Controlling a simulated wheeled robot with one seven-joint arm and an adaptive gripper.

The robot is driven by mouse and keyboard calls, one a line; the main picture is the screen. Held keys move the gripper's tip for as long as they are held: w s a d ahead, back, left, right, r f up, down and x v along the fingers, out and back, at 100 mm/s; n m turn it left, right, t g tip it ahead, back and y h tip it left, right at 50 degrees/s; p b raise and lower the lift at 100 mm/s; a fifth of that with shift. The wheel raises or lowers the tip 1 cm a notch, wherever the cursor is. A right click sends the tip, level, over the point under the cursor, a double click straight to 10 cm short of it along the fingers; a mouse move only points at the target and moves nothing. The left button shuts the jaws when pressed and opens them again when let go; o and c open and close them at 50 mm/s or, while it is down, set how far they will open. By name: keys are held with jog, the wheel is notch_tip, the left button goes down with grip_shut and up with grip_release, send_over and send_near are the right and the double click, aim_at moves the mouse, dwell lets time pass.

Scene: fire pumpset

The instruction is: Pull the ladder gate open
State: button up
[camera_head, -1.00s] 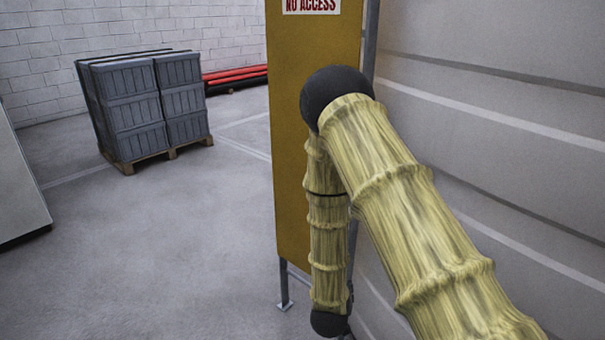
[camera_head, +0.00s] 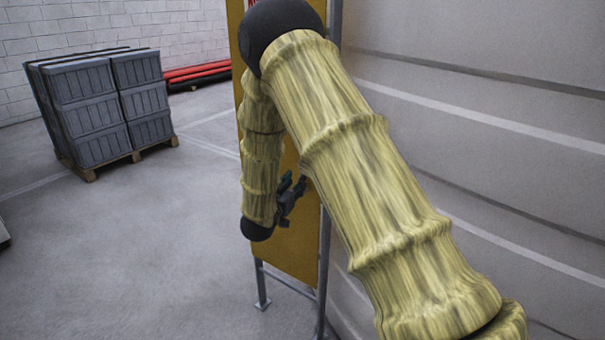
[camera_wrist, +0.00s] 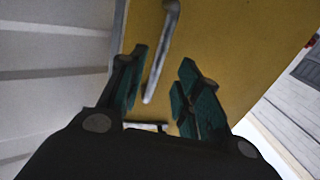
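The ladder gate is a yellow panel (camera_head: 300,225) on grey posts, standing upright beside the grey wall and partly hidden by my arm in the head view. It also fills the middle of the wrist view (camera_wrist: 235,45). A grey bar handle (camera_wrist: 161,55) on the panel runs from the top of the wrist view down between my fingers. My gripper (camera_wrist: 168,85) has its two green-black fingers apart, one on each side of the handle's lower end, and I see no contact. In the head view my gripper (camera_head: 290,193) is small and dark in front of the panel.
Grey crates (camera_head: 105,110) stand on a wooden pallet at the back left, with red pipes (camera_head: 195,73) behind them. The grey wall (camera_head: 480,130) is close on the right.

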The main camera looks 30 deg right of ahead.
jog(key=shift+p+x, duration=0.5)
jog(key=shift+x, duration=2.3)
